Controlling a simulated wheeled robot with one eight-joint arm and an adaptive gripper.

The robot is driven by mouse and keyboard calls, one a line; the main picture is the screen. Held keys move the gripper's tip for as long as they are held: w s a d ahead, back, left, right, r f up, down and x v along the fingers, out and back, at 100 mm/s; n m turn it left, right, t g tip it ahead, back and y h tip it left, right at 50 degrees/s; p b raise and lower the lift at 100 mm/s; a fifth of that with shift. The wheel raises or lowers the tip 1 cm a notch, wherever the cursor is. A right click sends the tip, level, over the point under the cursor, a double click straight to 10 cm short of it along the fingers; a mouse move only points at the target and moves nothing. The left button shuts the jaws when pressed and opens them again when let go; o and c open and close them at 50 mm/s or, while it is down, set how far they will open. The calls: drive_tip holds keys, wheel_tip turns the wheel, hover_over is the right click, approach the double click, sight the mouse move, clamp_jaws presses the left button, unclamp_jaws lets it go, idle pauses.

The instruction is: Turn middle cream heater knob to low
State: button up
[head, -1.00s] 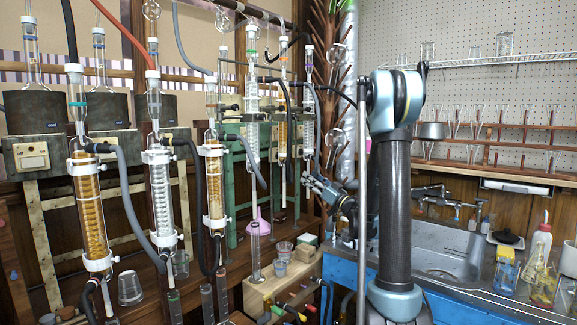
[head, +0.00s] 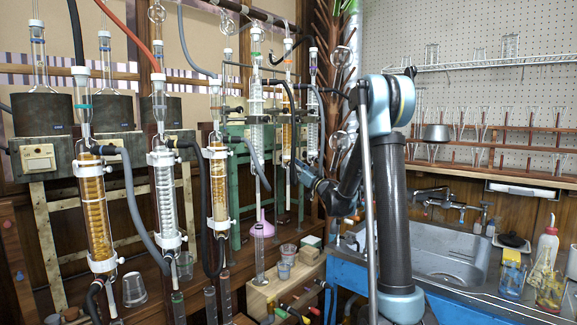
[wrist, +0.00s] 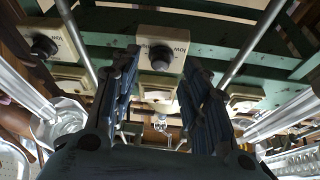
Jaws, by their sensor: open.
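In the wrist view a cream heater box (wrist: 155,42) marked "low" has a round dark knob (wrist: 161,58) on its face. It lies between my gripper's (wrist: 157,85) two dark, spread fingers in the picture, beyond them and apparently untouched. A second cream box with a dark knob (wrist: 43,46) is at the upper left, outside the fingers. I cannot tell the knob's exact setting. In the head view my gripper (head: 301,172) reaches left among the glass columns and is partly hidden. These knobs cannot be made out there.
A green frame (wrist: 215,60) runs behind the knob, with metal rods on both sides. Glassware (wrist: 65,118) stands close at left and right. In the head view, amber and clear condensers (head: 97,205) with hoses crowd the left; a sink (head: 445,262) is at the right.

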drive_tip(key=shift+x, duration=1.35)
clamp_jaws()
drive_tip(key=shift+w+d+n+g+y, duration=0.1)
drive_tip(key=shift+n+g+y, duration=0.45)
drive_tip(key=shift+n, duration=1.05)
drive_tip(key=shift+w+d+n+g+y, duration=0.1)
drive_tip(key=shift+n+g+y, duration=0.4)
drive_tip(key=shift+n, duration=1.1)
unclamp_jaws()
drive_tip(key=shift+d, duration=0.1)
drive_tip(key=v, duration=1.2)
drive_tip(key=shift+r, duration=0.15)
